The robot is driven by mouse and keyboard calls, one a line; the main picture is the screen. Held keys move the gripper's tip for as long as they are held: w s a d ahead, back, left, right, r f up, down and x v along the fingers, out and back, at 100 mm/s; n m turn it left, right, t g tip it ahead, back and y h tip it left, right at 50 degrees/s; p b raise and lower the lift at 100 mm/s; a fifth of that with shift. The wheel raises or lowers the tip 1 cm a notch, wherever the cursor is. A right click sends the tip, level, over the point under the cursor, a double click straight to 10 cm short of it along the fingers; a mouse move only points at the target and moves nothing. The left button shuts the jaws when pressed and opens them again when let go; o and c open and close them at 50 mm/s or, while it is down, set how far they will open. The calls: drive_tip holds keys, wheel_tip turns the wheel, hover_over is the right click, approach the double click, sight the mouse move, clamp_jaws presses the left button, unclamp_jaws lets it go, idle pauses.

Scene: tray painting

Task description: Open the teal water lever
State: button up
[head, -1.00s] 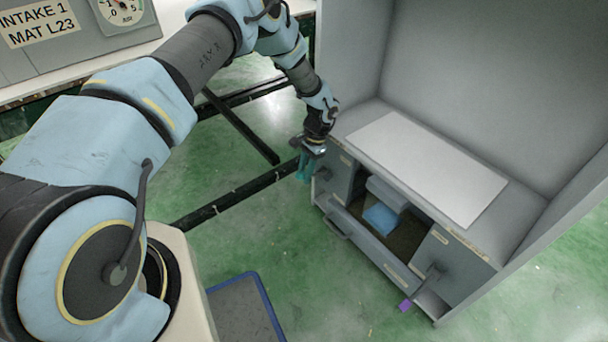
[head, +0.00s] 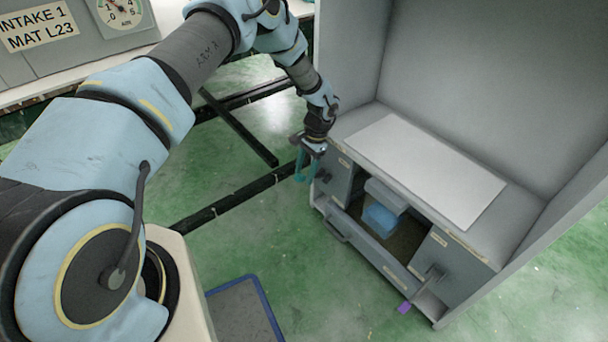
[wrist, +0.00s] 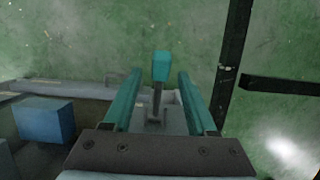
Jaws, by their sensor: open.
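The teal lever (wrist: 161,66) shows in the wrist view as a teal block on a dark stem, rising from a grey base. My gripper (wrist: 160,75) is open, with one teal finger on each side of the lever's line and a visible gap to each. I cannot tell how far the lever is in depth from the fingertips. In the head view my gripper (head: 306,166) is beside the left front corner of the grey cabinet (head: 465,265). The lever cannot be made out apart from the teal fingers there.
The cabinet has an open front bay with a blue block (head: 380,218) inside and a pulled-out drawer front (head: 370,245). A purple-tipped lever (head: 404,307) sticks out at its right. A white sheet (head: 425,170) lies on top. Dark floor rails (head: 230,202) run to the left.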

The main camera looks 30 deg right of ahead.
drive_tip(key=v, duration=0.9)
drive_tip(key=shift+r+p, duration=0.2)
drive_tip(key=shift+p, duration=0.2)
drive_tip(key=w+a+r+n+h, duration=0.1)
drive_tip(key=w+a+r+n, duration=0.15)
drive_tip(key=a+r, duration=0.75)
drive_tip(key=w+a+r+n+h, duration=0.15)
drive_tip(key=a+r+n, duration=0.25)
drive_tip(key=a+r, duration=0.5)
drive_tip(key=s+a+r+n+t, duration=0.1)
drive_tip(key=s+a+r+n, duration=0.2)
drive_tip(key=a, duration=0.4)
drive_tip(key=s+a+r+n, duration=0.1)
drive_tip(key=s+a+n, duration=0.25)
drive_tip(key=a, duration=0.35)
drive_tip(key=s+a+r+n+t, duration=0.1)
drive_tip(key=s+a+r+n, duration=0.15)
drive_tip(key=s+a, duration=0.4)
wheel_tip(320, 180, up, 23)
drive_tip(key=w+p, duration=0.2)
drive_tip(key=p, duration=2.1)
drive_tip(key=shift+w+a+m+h, duration=0.2)
drive_tip(key=shift+a+m+h, duration=0.2)
drive_tip(key=shift+m+h, duration=0.05)
drive_tip(key=shift+r, duration=0.1)
